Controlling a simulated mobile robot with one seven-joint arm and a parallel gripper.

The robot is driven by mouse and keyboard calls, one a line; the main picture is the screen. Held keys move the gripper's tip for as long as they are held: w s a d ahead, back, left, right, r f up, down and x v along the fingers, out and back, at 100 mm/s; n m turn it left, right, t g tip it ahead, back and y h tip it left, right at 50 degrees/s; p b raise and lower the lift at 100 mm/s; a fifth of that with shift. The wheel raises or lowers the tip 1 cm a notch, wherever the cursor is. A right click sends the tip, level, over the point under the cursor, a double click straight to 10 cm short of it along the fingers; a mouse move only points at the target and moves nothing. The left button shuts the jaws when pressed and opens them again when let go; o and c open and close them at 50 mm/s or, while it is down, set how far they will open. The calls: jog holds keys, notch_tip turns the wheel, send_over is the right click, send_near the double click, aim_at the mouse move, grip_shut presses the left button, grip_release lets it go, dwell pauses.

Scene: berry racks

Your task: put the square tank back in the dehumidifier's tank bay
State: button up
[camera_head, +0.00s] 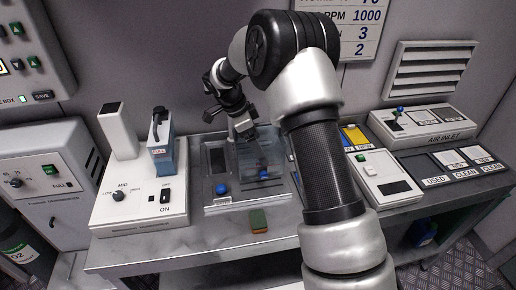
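The white cabinet (55,168) with a green button and a FULL label at the far left looks like the dehumidifier. The print below its panel is too small to read surely. I cannot make out an opening for a tank in it. A clear, square-sided box (262,158) stands in the middle of the bench on a grey tray; it may be the square tank. My gripper (245,131) points down at the box's upper left part. The fingers are small and partly hidden, so I cannot tell whether they are open or touch the box.
A white unit (140,205) with a dial and a blue, dark-handled container (161,145) stands left. My arm hides the bench right of centre. An air inlet unit (425,122) and labelled trays (435,181) are right.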

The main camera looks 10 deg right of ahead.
aim_at(261, 124)
notch_tip(261, 124, up, 9)
jog(key=shift+p, duration=0.3)
jog(key=shift+r, duration=0.4)
jog(key=s+n+t+y+p, duration=0.4)
jog(key=s+n+p, duration=0.7)
jog(key=s+n, duration=0.4)
jog(key=n, duration=0.3)
jog(key=shift+r+t, duration=0.25)
jog(key=shift+t, duration=0.05)
jog(key=shift+d, duration=0.1)
